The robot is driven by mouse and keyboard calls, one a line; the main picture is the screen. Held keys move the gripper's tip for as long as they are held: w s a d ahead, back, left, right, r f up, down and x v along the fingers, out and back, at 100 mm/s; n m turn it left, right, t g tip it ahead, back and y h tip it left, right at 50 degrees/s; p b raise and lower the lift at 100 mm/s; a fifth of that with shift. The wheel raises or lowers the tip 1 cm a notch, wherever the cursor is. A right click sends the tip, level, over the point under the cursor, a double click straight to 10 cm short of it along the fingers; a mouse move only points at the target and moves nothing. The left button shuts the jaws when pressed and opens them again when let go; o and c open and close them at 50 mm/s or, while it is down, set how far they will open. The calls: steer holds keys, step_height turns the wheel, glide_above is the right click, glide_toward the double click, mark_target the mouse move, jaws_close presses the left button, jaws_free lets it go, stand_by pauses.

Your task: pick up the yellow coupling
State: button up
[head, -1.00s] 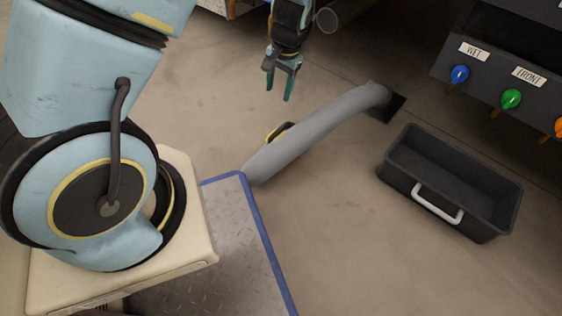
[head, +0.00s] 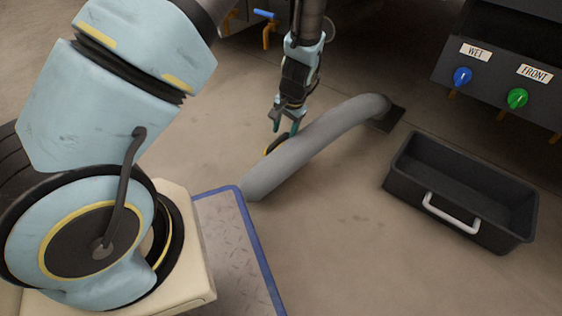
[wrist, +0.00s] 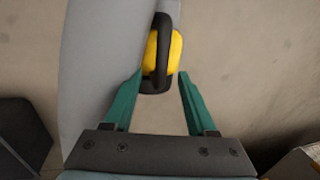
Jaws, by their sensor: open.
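The yellow coupling (wrist: 174,52) shows in the wrist view, beside the grey hose, with a black loop-shaped part across it. In the head view only a small dark and yellow edge of it (head: 272,147) shows behind the hose. My gripper (head: 285,127) is over the hose's far side, just above the coupling. In the wrist view its two green fingers (wrist: 156,98) are open and empty. The black part's lower end lies near the gap between the fingertips. The left finger overlaps the hose in the picture; I cannot tell whether they touch.
A black bin with a white handle (head: 405,197) stands at right, below a panel with coloured knobs (head: 517,98). Floor left of the hose is clear.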

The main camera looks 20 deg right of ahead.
mark_target(282, 136)
steer(key=f+b, duration=0.1)
steer(key=f, duration=0.1)
steer(key=w+f+b, duration=0.1)
steer(key=f, duration=0.1)
steer(key=shift+a, duration=0.15)
jaws_close()
steer(key=shift+r, duration=0.1)
stand_by(1.1)
